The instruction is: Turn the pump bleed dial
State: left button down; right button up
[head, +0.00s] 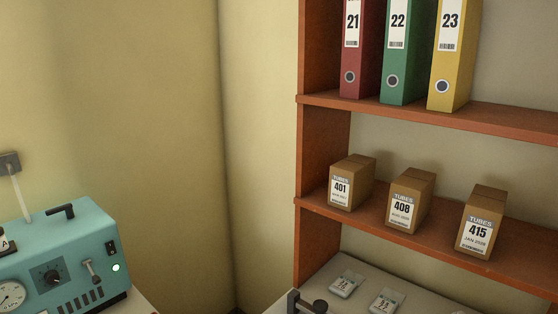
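A teal pump unit (70,250) stands at the lower left, cut off by the left picture edge. On its front is a round black dial (51,278) with a pale scale around it, which looks like the bleed dial. A white pressure gauge (10,296) sits to its lower left, partly cut off. A metal lever (92,270) is to the right of the dial, with a black switch (111,248) and a lit green lamp (116,267) beyond. Neither of my grippers can be made out here, and nothing visibly touches the dial.
A brown shelf (420,225) at the right holds several tubes boxes and, higher up, binders. A pale counter (368,276) below it carries small labelled packs and a dark fixture (305,303) at the bottom edge. Bare wall fills the middle.

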aim_at(51, 277)
jog(key=j+u, duration=0.15)
jog(key=u, duration=1.5)
jog(key=i+j, duration=0.15)
jog(key=i, duration=0.35)
